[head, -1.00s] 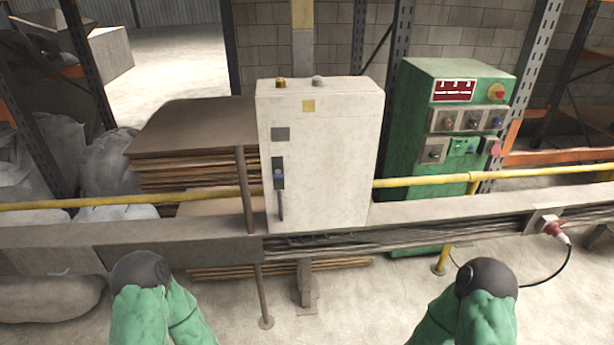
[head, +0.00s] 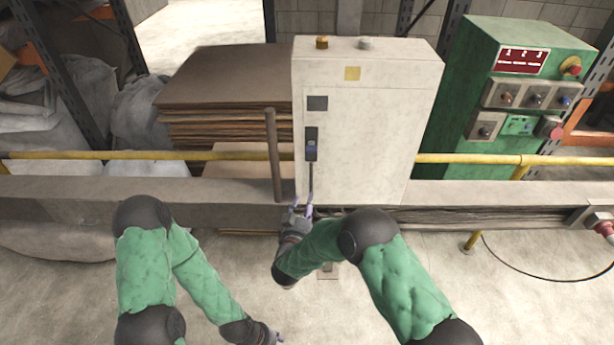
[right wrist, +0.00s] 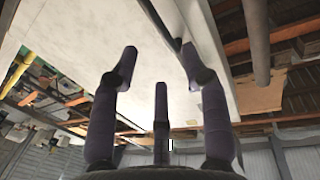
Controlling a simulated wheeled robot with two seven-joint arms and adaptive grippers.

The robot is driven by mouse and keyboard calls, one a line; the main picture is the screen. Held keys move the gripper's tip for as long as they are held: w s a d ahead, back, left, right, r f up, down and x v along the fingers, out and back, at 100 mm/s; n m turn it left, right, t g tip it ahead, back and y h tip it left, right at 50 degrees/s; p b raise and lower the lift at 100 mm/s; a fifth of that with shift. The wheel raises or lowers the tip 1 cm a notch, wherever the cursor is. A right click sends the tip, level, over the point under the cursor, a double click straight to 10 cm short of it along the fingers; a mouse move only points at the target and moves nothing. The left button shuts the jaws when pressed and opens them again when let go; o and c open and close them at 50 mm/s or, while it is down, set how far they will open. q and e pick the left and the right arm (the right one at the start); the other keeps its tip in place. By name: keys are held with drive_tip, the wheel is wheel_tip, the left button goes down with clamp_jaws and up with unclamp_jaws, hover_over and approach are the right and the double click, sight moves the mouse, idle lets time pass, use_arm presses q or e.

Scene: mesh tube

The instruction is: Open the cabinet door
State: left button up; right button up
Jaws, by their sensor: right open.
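The white cabinet (head: 365,130) stands upright on the long beam, with its door shut. Its door handle (head: 311,145) is a dark latch at the left edge of the front, with a thin rod running down from it. My right gripper (head: 299,208) is just below that rod's lower end, at the cabinet's lower left corner. In the right wrist view its purple fingers (right wrist: 160,68) are spread and empty, and a dark bar runs near the right fingertip. I cannot tell whether they touch. My left gripper (head: 273,337) is low at the bottom edge, away from the cabinet; its fingers are too small to read.
A brown post (head: 273,155) stands just left of the cabinet, close to my right gripper. A yellow rail (head: 80,155) and a grey beam (head: 60,190) run across. Stacked boards (head: 215,90) lie behind at left; a green control box (head: 490,70) stands at right.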

sight(312, 182)
drive_tip(key=w+b, duration=0.1)
drive_tip(key=w, duration=0.2)
drive_tip(key=w+d, duration=0.1)
drive_tip(key=w, duration=0.2)
drive_tip(key=w+d+b, duration=0.1)
drive_tip(key=w, duration=0.2)
drive_tip(key=shift+w+f+b, duration=0.1)
drive_tip(key=shift+w+b, duration=0.1)
drive_tip(key=shift+b, duration=0.1)
drive_tip(key=shift+w+d, duration=0.1)
drive_tip(key=shift+w, duration=0.4)
clamp_jaws()
